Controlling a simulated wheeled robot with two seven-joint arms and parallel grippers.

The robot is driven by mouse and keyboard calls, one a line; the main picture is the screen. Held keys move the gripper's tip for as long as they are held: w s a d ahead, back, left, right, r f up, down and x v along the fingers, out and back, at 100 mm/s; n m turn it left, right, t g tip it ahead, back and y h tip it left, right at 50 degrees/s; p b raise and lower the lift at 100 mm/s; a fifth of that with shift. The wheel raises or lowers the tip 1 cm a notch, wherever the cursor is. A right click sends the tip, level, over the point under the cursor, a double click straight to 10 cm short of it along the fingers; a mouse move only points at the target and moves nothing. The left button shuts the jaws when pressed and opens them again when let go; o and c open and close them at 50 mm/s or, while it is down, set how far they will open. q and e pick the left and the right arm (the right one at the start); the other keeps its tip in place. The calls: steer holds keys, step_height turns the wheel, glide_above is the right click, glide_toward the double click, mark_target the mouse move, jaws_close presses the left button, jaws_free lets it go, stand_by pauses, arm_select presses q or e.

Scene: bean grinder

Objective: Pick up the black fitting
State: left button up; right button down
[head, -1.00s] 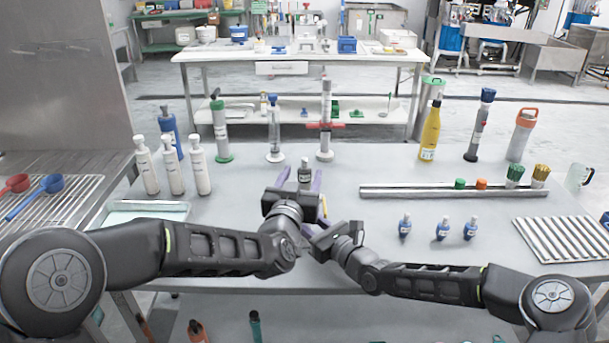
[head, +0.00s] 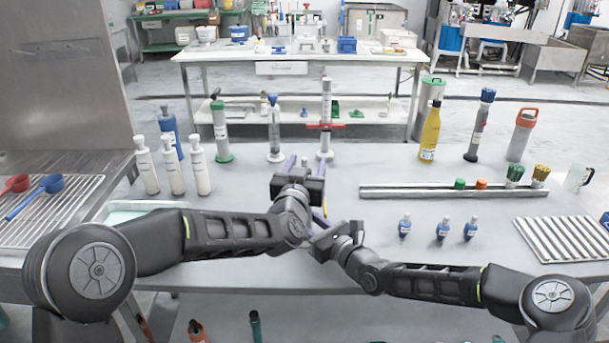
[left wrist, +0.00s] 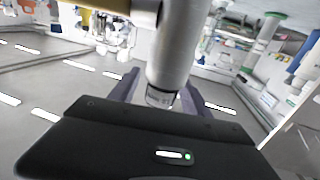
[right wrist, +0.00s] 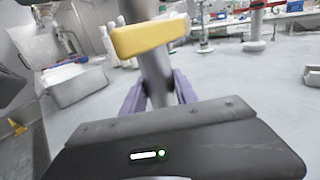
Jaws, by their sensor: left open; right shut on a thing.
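My left gripper (head: 305,166) is open at the middle of the table, pointing away from me. In the left wrist view, a grey cylinder (left wrist: 182,50) comes down from the top, and its dark end (left wrist: 160,97) appears between the open fingers; I cannot tell whether they touch it. I cannot tell if this end is the black fitting. My right gripper (head: 322,218) is below and right of the left one, shut on the grey cylinder, which has a yellow collar (right wrist: 148,38) in the right wrist view. In the head view my left gripper hides most of it.
White bottles (head: 172,165) stand at the left, and a green-based cylinder (head: 221,135) behind them. A yellow bottle (head: 430,132) stands at the back right. A metal rail (head: 450,190), small blue bottles (head: 442,228) and a ribbed tray (head: 560,240) are at the right.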

stand_by(0.3)
arm_select(q)
jaws_close()
stand_by(0.5)
